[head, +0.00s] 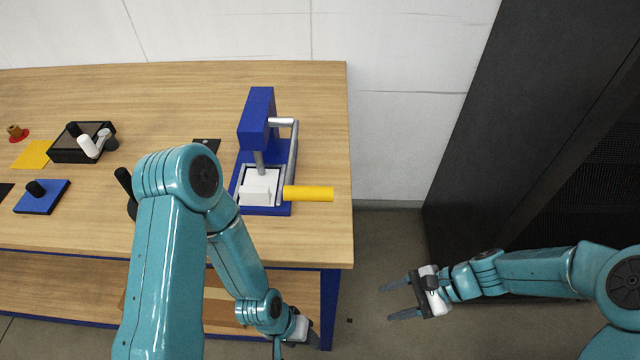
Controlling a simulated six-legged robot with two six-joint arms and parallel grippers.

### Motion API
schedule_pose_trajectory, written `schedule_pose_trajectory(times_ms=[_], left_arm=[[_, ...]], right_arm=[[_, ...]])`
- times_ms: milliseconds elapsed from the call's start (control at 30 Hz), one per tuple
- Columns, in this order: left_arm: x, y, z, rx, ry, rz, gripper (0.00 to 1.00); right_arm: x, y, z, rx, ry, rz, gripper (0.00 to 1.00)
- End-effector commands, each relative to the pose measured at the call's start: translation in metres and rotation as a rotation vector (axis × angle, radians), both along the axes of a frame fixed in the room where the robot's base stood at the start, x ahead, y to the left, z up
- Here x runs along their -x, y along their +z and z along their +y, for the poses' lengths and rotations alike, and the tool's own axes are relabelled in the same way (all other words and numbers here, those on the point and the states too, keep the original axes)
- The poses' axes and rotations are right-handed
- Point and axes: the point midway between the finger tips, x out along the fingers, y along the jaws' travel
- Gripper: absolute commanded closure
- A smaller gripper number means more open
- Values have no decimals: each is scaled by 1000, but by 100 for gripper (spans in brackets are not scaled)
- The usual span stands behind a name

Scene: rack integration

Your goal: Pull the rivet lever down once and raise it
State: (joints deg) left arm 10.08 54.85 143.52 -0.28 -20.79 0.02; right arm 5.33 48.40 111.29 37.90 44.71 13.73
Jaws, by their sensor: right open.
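The rivet press (257,110) is a blue stand with a grey ram above a white block (260,188), near the table's right end. Its grey lever (293,150) runs from the upper right side toward the front and ends in a yellow grip (308,194) that points right. I cannot tell how high the lever stands. My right gripper (386,303) is open and empty, off the table, to the right of and below the grip in the picture. My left gripper (297,345) is low at the bottom edge, in front of the table and apart from the lever; its fingers are partly cut off.
The wooden table (330,120) also holds a black box (78,143) with white and grey cylinders, a blue plate (42,197) and a yellow sheet (35,154). A dark rack (500,110) stands at the right. Open floor (385,235) lies between table and rack.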

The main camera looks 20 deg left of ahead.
Motion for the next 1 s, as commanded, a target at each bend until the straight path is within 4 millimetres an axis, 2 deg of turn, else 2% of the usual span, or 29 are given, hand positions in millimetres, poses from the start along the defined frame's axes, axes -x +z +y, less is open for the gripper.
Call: schedule_pose_trajectory(times_ms=[33,67,167,200,300,400,500,667,1000], left_arm=[[0,4,0,0,0,0,47],[0,6,0,0,0,0,47],[0,10,0,0,0,0,47],[0,12,0,0,0,0,47],[0,15,0,0,0,0,47],[0,16,0,0,0,0,47],[0,17,0,0,0,0,47],[0,21,0,0,0,0,47],[0,36,0,0,0,0,47]], right_arm=[[-15,27,7,-66,-27,19,47],[-23,44,12,-113,-42,37,47],[-51,112,26,-301,-74,89,47],[-61,142,29,-383,-76,104,47],[-75,205,32,-553,-53,133,47],[-79,243,29,-654,-25,144,47],[-80,257,30,-694,-11,149,47],[-74,259,50,-698,-6,153,47],[-51,259,128,-695,-6,154,47]])
